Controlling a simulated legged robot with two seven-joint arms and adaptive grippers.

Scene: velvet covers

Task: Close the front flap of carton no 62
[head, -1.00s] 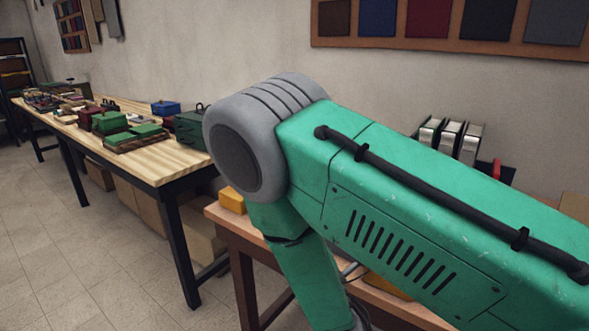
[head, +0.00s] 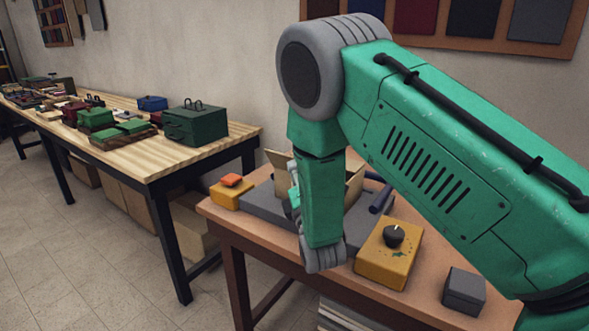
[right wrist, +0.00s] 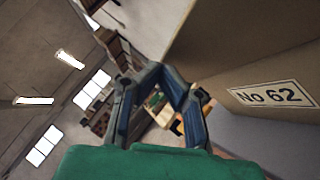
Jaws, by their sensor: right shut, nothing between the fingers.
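Carton no 62 (head: 355,182) stands on the brown table, mostly hidden behind my right arm in the head view. One pale flap (head: 278,160) sticks up on its left. In the right wrist view its cardboard wall with the "No 62" label (right wrist: 272,95) fills the right side, and a darker cardboard panel (right wrist: 215,28) slants above it; I cannot tell whether that panel is the front flap. My right gripper (right wrist: 160,78) is shut and empty beside the carton; in the head view it is mostly hidden behind my forearm. My left gripper is out of view.
The brown table (head: 285,246) holds a grey mat (head: 262,207), a yellow box with a black knob (head: 388,262), a small grey box (head: 464,292), a dark roll (head: 381,200) and a yellow block (head: 231,196). A wooden bench (head: 170,160) with several boxes stands left.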

